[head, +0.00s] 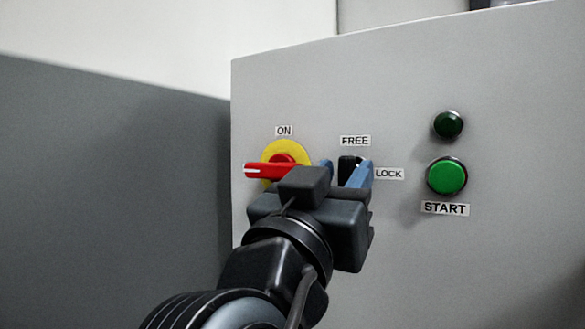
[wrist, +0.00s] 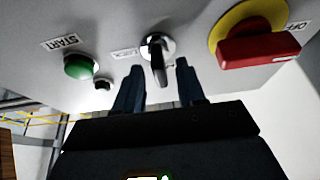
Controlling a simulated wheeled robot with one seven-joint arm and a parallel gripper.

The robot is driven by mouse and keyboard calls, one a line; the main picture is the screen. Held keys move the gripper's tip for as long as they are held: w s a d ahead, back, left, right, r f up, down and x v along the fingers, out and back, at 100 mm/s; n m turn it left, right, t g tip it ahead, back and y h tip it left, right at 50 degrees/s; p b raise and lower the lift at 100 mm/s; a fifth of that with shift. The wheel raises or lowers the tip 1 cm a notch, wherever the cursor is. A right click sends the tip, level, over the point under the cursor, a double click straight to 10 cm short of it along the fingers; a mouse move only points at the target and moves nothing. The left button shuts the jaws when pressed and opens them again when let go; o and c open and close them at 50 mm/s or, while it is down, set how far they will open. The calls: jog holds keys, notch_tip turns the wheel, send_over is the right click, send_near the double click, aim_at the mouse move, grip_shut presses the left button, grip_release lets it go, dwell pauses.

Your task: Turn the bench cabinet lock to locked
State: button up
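The cabinet lock is a small black knob (head: 348,166) on the grey panel, below the FREE label (head: 355,141) and left of the LOCK label (head: 389,174). In the head view it looks upright, toward FREE, but its lower part is hidden by my gripper. In the wrist view the knob (wrist: 158,58) is a dark grip on a silver round base. My gripper (head: 346,173) is open, its blue fingers one on each side of the knob. In the wrist view my gripper (wrist: 160,77) shows gaps between both fingers and the knob.
A red rotary switch (head: 268,170) on a yellow disc sits close to the left of my gripper, its handle horizontal. A green START button (head: 446,176) and a dark green lamp (head: 448,125) are on the right. The panel below them is clear.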

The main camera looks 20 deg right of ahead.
jog(key=shift+w+d+r, duration=0.1)
jog(key=shift+w+d, duration=0.1)
jog(key=shift+d, duration=0.05)
grip_shut()
